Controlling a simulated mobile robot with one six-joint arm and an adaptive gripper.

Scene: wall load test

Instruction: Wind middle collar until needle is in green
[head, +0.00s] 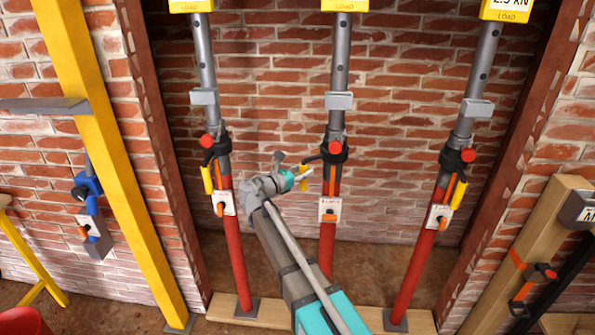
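The middle prop has a grey upper tube (341,55) and a red lower tube (328,240).
Similar props stand left (233,250) and right (415,265), with handled collars. All three stand on a timber board (270,312). A yellow post (110,160) stands left, and a wooden post (530,235) with a clamp (535,285) right. Brick wall lies behind.

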